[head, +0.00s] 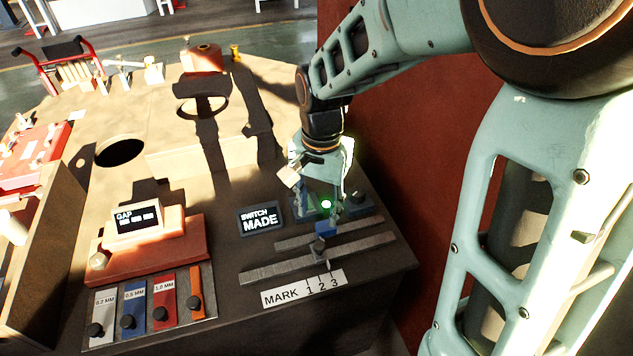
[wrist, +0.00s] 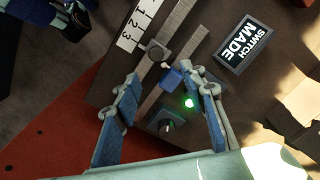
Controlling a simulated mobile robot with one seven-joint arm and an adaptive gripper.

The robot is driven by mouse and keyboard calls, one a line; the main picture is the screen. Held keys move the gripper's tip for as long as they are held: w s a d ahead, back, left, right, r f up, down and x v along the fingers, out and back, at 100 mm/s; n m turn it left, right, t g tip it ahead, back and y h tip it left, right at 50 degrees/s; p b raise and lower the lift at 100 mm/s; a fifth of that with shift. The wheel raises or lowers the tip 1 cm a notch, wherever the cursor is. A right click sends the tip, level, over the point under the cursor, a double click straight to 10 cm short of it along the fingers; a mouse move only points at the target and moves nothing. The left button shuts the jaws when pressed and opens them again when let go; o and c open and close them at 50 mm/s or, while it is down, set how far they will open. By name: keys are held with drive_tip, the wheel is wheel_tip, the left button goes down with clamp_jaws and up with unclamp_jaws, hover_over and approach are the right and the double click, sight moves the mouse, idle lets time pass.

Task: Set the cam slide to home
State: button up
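The cam slide is a grey round knob (head: 319,243) with a blue block (head: 325,229) beside it, on dark grey rails (head: 275,267). The knob (wrist: 157,49) sits near marks 2 and 3 of the white MARK plate (head: 303,290); I cannot tell which one exactly. The switch display (head: 260,218) reads SWITCH MADE, and a green lamp (head: 326,204) is lit. My gripper (wrist: 162,80) is open. In the wrist view its fingers stand either side of the blue block (wrist: 172,79), with no clear contact. Its fingertips are partly hidden in the head view.
A dark block with a knob (head: 358,200) stands behind the rails. To the left are a GAP display (head: 138,219) and coloured gauge strips (head: 163,300). The bench has round holes (head: 121,152).

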sight(319, 244)
drive_tip(key=shift+n, duration=0.3)
wheel_tip(319, 244, down, 11)
drive_tip(key=shift+s+d+f+b, duration=0.1)
drive_tip(key=shift+d+b, duration=0.05)
drive_tip(key=shift+b, duration=0.5)
drive_tip(key=shift+c, duration=0.2)
clamp_jaws()
